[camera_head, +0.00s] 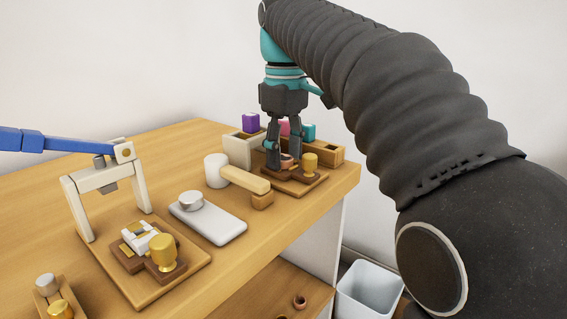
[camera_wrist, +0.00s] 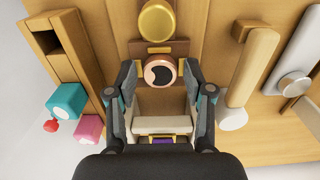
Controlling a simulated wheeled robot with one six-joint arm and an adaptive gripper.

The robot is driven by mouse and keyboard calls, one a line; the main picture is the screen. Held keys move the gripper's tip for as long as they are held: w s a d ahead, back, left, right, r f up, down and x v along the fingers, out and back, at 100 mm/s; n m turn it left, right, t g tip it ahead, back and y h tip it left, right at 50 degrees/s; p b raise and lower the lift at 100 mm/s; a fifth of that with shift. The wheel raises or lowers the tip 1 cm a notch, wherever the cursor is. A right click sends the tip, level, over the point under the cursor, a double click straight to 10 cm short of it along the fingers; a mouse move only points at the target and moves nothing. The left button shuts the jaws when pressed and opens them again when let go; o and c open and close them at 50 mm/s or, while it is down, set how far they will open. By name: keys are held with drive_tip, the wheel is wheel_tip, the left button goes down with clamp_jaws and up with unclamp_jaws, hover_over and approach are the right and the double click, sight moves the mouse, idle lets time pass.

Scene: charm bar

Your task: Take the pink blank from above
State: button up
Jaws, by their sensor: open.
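The pink blank (camera_head: 284,128) is a small block at the back of the table, among the coloured blocks at the wooden rack, partly hidden behind my gripper in the head view. In the wrist view the pink blank (camera_wrist: 88,129) lies at lower left, outside my left finger, beside a teal block (camera_wrist: 67,101). My gripper (camera_head: 283,160) is open and points down over a small wooden fixture. In the wrist view a round copper piece (camera_wrist: 160,71) shows between the fingers of my gripper (camera_wrist: 159,82); contact cannot be told. The pink blank is not between the fingers.
A gold cup-like piece (camera_head: 310,161) stands on the fixture right of my fingers. A purple block (camera_head: 251,122) is at the back left. A mallet (camera_head: 240,178), a white slab (camera_head: 212,223) and a press frame (camera_head: 79,205) stand leftward. A bin (camera_head: 368,289) is below the table edge.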

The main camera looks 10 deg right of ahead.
sight(285, 158)
drive_tip(key=shift+c, duration=0.2)
drive_tip(key=c, duration=0.7)
drive_tip(key=shift+r+p, duration=1.45)
drive_tip(key=shift+r, duration=0.15)
drive_tip(key=shift+c, duration=0.2)
drive_tip(key=shift+r, duration=1.4)
